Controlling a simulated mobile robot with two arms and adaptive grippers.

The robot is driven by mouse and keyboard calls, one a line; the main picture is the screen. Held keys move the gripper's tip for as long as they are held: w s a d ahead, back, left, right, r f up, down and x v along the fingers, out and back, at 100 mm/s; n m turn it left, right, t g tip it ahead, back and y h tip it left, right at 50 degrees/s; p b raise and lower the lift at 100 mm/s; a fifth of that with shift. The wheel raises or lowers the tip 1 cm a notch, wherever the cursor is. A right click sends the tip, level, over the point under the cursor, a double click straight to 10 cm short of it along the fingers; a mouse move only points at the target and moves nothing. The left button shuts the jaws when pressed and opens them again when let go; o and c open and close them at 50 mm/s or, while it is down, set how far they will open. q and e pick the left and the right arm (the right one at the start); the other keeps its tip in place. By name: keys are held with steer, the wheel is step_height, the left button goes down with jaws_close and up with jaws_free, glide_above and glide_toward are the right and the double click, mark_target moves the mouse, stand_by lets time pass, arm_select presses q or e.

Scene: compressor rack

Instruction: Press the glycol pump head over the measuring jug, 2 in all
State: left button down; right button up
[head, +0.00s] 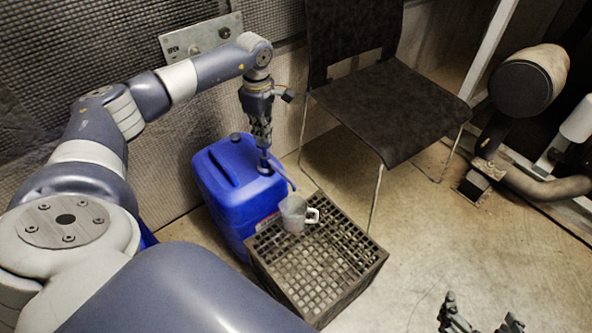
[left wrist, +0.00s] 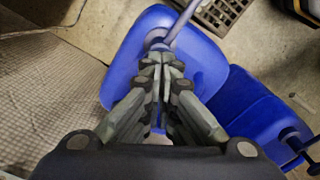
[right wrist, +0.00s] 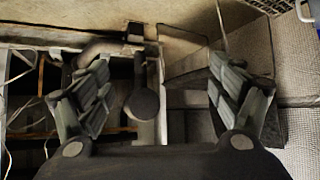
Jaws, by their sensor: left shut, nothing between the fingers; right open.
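The blue glycol canister (head: 236,196) stands on the floor with a blue pump head (head: 264,158) on top. The pump's spout slants down to the right, toward the grey measuring jug (head: 292,212). The jug stands upright on a dark crate (head: 318,262). My left gripper (head: 262,138) is shut and empty, pointing down directly above the pump head; I cannot tell whether it touches. In the left wrist view its closed fingertips (left wrist: 162,62) partly cover the pump head, and the canister (left wrist: 128,62) lies beneath. My right gripper (head: 481,314) is open and empty, low at the right.
A black chair (head: 390,105) stands behind the crate. Pipework with a dark cylinder (head: 528,82) is at the far right. A second blue container (left wrist: 252,118) shows in the left wrist view. A mesh wall is behind my left arm. Floor right of the crate is clear.

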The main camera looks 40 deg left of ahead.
arm_select(q)
steer(key=shift+r+p, duration=0.35)
steer(key=shift+r, duration=0.25)
arm_select(e)
steer(key=shift+s+d+f+g+h, duration=0.1)
steer(key=shift+s+d+f+g, duration=0.15)
steer(key=shift+s+f+g, duration=0.4)
steer(key=shift+s+d+f+g+h, duration=0.1)
steer(key=shift+s+d+f+g, duration=0.2)
steer(key=shift+s, duration=0.55)
steer(key=shift+s+d+f+g+h, duration=0.1)
steer(key=shift+s+d+f+g, duration=0.2)
steer(key=shift+s+f, duration=0.4)
steer(key=shift+r, duration=0.1)
